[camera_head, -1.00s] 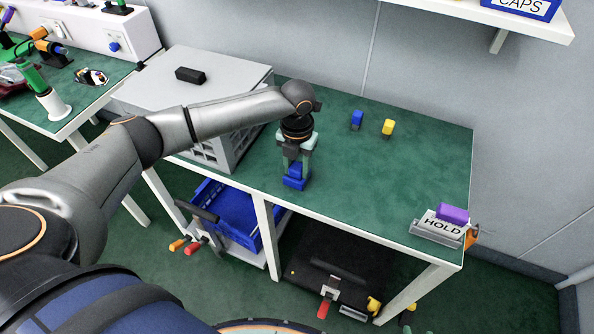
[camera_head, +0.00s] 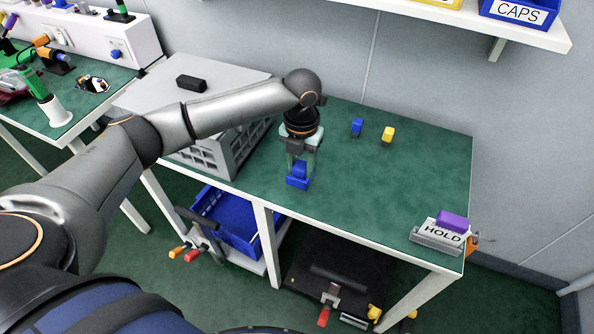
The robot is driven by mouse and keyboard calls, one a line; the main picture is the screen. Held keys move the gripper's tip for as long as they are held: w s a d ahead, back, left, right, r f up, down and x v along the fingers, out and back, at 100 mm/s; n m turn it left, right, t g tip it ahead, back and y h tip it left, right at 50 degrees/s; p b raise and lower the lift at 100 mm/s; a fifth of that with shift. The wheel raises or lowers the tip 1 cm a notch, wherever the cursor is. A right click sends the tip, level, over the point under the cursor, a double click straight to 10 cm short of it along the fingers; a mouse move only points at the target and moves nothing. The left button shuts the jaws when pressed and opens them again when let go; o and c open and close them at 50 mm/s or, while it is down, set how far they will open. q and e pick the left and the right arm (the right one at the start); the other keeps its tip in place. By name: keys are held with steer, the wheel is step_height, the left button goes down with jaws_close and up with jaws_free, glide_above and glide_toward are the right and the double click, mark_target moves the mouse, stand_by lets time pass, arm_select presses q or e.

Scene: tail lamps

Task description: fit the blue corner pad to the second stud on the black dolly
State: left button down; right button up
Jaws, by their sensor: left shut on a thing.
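My left gripper (camera_head: 299,169) is shut on a blue corner pad (camera_head: 297,182), with the pad hanging below the fingers over the green tabletop. Whether the pad touches the top is hard to tell. A dark, low platform that looks like the black dolly (camera_head: 309,272) is under the table at the right. A yellow piece (camera_head: 374,313) sits at its front right corner, and a red-tipped clamp (camera_head: 323,317) is at its front edge. I cannot make out the second stud; the tabletop and legs hide part of the dolly. My right gripper is not in view.
A small blue piece (camera_head: 356,127) and a yellow piece (camera_head: 387,136) stand behind the gripper. A grey crate (camera_head: 222,152) is left of it. A HOLD sign (camera_head: 437,237) with a purple piece (camera_head: 452,220) is at the right corner. A blue bin (camera_head: 232,220) is below.

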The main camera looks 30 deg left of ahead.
arm_select(q)
steer(key=s+d+r, duration=0.4)
steer(key=d+r, duration=0.4)
steer(key=d, duration=0.4)
steer(key=shift+r, duration=0.3)
steer(key=shift+s, duration=0.1)
steer(key=c, duration=1.1)
jaws_free()
jaws_close()
